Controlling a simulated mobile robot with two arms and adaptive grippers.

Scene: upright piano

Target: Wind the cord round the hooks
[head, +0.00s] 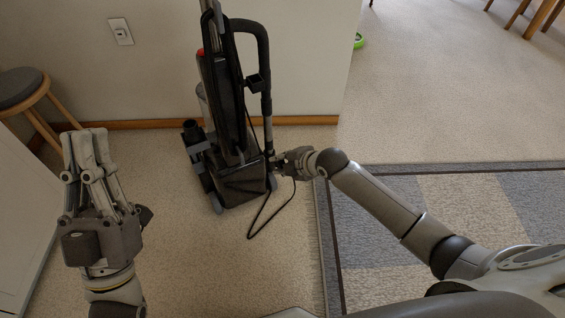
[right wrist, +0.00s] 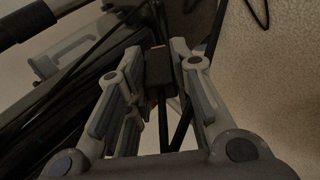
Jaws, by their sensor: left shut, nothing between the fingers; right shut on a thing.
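A black and grey upright vacuum cleaner (head: 232,105) stands against the wall in the head view. Its black cord (head: 268,214) hangs in a loose loop to the floor beside the base, below my right gripper. My right gripper (head: 280,163) is at the lower right side of the vacuum, shut on a dark block-like end of the cord (right wrist: 158,66), seen between its fingers in the right wrist view. A dark bracket that may be a cord hook (head: 255,82) juts from the vacuum's right side; a lower hook cannot be made out. My left gripper (head: 85,132) is shut and empty, apart from the vacuum.
A round-seated stool (head: 22,88) stands at the left by a white cabinet (head: 22,190). A wall outlet (head: 120,31) is above the baseboard. A grey patterned rug (head: 385,275) lies at the right.

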